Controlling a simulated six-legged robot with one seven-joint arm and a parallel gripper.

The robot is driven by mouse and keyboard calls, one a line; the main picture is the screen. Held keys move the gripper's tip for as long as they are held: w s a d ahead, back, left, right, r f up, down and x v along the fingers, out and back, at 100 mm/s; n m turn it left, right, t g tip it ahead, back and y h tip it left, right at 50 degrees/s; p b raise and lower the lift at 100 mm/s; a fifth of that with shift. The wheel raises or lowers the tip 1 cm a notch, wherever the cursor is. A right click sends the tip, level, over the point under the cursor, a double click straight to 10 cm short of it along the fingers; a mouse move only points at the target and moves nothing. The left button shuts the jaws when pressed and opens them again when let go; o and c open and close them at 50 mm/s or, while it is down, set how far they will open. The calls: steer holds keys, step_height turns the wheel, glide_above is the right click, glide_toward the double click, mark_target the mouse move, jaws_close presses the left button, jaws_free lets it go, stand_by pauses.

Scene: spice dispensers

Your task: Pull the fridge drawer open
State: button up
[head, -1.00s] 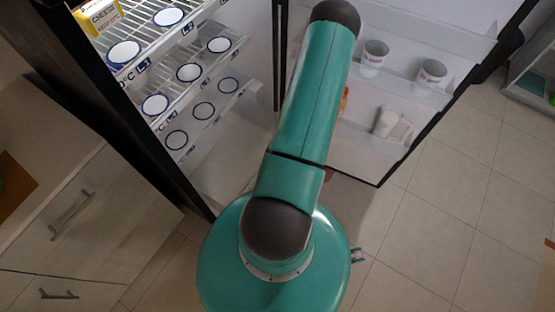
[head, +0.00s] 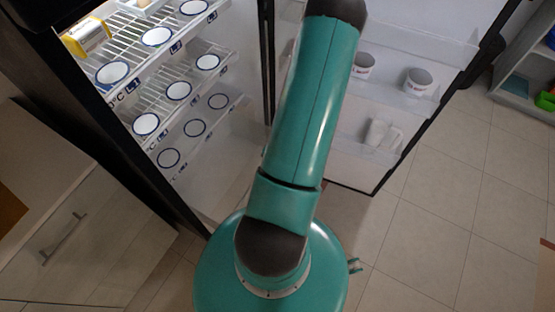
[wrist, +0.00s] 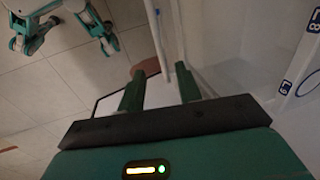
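The fridge stands open in the head view, with wire shelves (head: 122,47) on the left and its door (head: 425,50) swung out on the right. I cannot clearly make out the drawer; a pale plain area (head: 215,180) lies below the shelves, partly behind my arm. My gripper is hidden in the head view. In the wrist view, my gripper (wrist: 160,88) has its two green fingers apart, beside white fridge parts (wrist: 215,40). A thin white upright edge shows near the right finger; I cannot tell if it touches. No held object shows.
Mugs (head: 418,81) stand in the door racks. A wooden cabinet (head: 85,235) is at left. The tiled floor (head: 455,220) at right is clear.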

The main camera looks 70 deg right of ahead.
steer(key=r, duration=0.2)
steer(key=s+r, duration=0.1)
steer(key=r, duration=0.2)
steer(key=shift+r, duration=0.1)
steer(key=shift+s, duration=0.1)
stand_by(0.6)
